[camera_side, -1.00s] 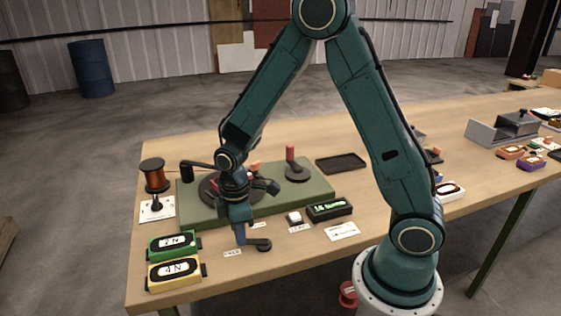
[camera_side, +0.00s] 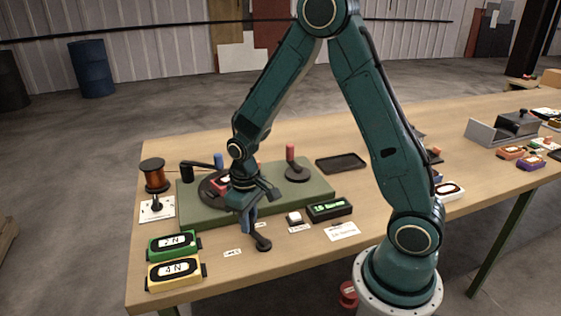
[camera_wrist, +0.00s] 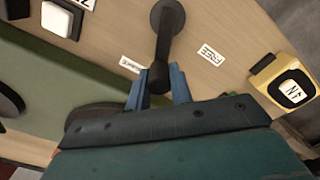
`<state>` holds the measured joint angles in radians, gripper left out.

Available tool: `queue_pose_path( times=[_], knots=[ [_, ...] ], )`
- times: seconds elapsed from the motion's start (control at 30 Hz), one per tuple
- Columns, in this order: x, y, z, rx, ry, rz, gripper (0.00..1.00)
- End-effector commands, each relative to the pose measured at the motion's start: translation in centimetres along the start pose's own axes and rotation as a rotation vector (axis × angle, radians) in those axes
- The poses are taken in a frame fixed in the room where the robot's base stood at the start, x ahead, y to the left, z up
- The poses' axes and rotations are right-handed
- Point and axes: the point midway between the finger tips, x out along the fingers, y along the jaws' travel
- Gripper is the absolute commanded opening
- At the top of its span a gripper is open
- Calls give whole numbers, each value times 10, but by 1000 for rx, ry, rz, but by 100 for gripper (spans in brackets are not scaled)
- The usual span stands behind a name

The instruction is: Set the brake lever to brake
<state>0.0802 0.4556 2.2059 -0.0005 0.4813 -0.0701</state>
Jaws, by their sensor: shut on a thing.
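The black brake lever (camera_side: 263,244) lies at the table's front edge, with its round pivot at the near end. In the wrist view the lever (camera_wrist: 163,45) runs from its pivot at the top to its free end between my blue fingers. My gripper (camera_side: 248,222) is shut on that end; it also shows in the wrist view (camera_wrist: 158,87). A white label that seems to read FREE (camera_wrist: 210,53) lies to the right of the lever. A second small label (camera_wrist: 130,65) lies to the left, close to the lever's held end; its print is unclear.
A green base plate (camera_side: 318,190) with a turntable and a red-handled crank stands behind. Green (camera_side: 173,245) and yellow (camera_side: 175,271) weight boxes lie to the left. A white button (camera_side: 294,217) and a green-lit display (camera_side: 329,209) are at the right.

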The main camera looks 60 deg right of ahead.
Motion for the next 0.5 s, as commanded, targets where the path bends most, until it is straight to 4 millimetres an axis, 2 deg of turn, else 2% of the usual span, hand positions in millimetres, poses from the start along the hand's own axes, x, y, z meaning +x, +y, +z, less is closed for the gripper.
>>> queue_pose_path(
  times=[0.2, 0.5],
  knots=[
    [0, 8, 2, 140, 5, 1, 0],
    [0, 12, 5, 220, 5, 1, 0]
  ],
)
